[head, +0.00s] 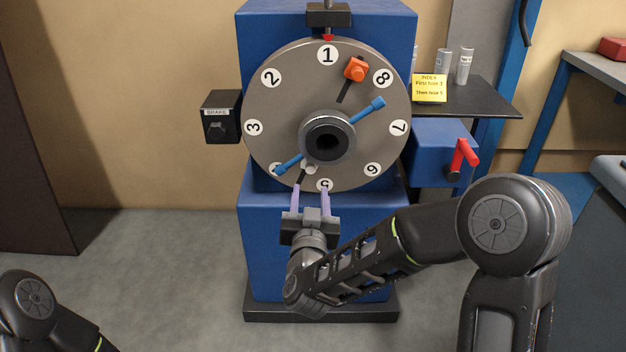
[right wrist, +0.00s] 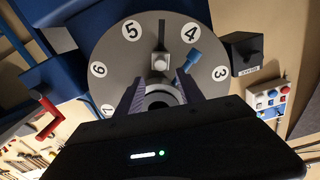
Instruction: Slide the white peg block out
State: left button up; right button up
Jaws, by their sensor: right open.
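The white peg block (head: 310,168) sits low on the grey dial (head: 264,100), between the dark hub and the number 5, and is partly hidden. In the right wrist view the white peg block (right wrist: 160,63) shows just beyond and between the fingertips. My right gripper (head: 312,188) is open in front of the dial's lower edge, its two purple fingers pointing up at it. The right wrist view also shows the open fingers (right wrist: 160,80), with no clear contact on the block. My left gripper is out of view; only part of the left arm shows.
An orange block (head: 356,69) sits in the upper slot, and a blue bar (head: 370,108) crosses the hub. A black brake box (head: 221,117) is at left. A red lever (head: 462,157) and a yellow note (head: 429,88) are at right.

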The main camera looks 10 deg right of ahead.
aim_at(310, 171)
jog(key=x, duration=0.7)
jog(key=shift+w+f+b, duration=0.1)
jog(key=shift+w+b, duration=0.2)
jog(key=shift+w, duration=0.1)
grip_shut()
dwell(0.4)
dwell(0.9)
